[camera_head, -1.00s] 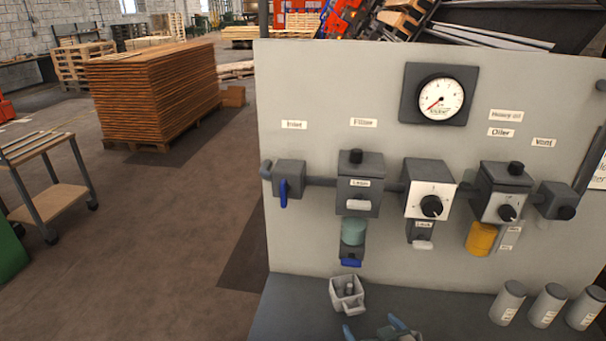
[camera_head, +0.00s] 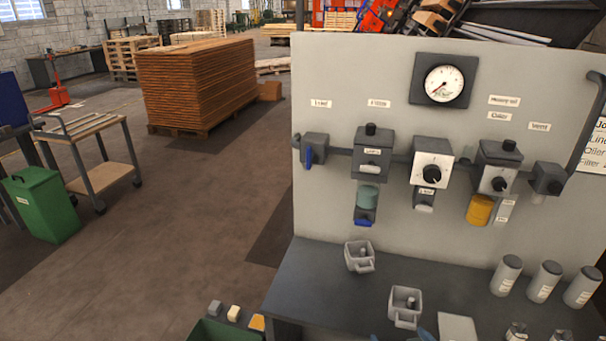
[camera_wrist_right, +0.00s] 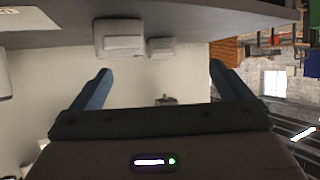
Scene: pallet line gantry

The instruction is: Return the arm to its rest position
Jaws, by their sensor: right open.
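My right gripper (camera_head: 400,337) shows only as blue fingertips at the bottom edge of the head view, low in front of the bench. In the right wrist view its two blue fingers (camera_wrist_right: 160,82) are spread wide with nothing held between them. The rest of the right arm is out of view. My left gripper is in neither view.
A grey panel (camera_head: 340,209) carries a gauge (camera_head: 444,84), valves and filter units. On the bench (camera_head: 310,262) stand two square grey cups (camera_head: 359,257) (camera_head: 405,307) and three grey canisters (camera_head: 506,275). A green bin (camera_head: 42,204) and a cart (camera_head: 107,178) stand left; floor between is clear.

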